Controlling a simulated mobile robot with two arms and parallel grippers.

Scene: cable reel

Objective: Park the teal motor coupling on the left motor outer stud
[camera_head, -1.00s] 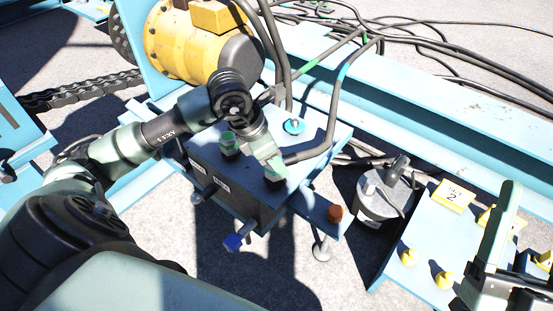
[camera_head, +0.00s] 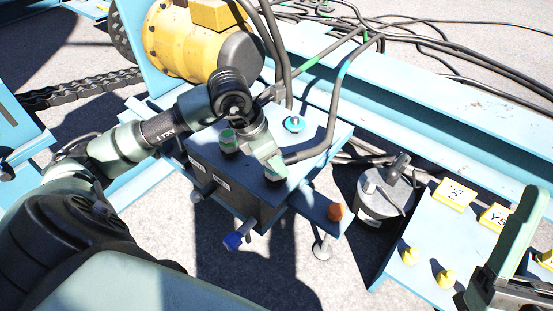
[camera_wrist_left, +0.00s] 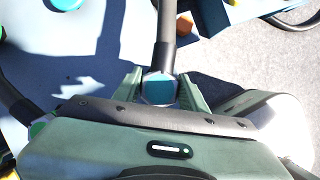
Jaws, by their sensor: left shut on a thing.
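The teal motor coupling (camera_wrist_left: 160,89) is a hexagonal piece on the end of a thick dark cable, seen between my left fingers in the left wrist view. My left gripper (camera_head: 273,165) is shut on it over the near right part of the motor's box top (camera_head: 318,137). The fingers largely hide the coupling in the head view, and I cannot tell whether it is seated on a stud.
A green-topped coupling (camera_head: 228,142) and a blue round piece (camera_head: 293,124) are on the box top. An orange piece (camera_head: 335,212) is on the side plate.

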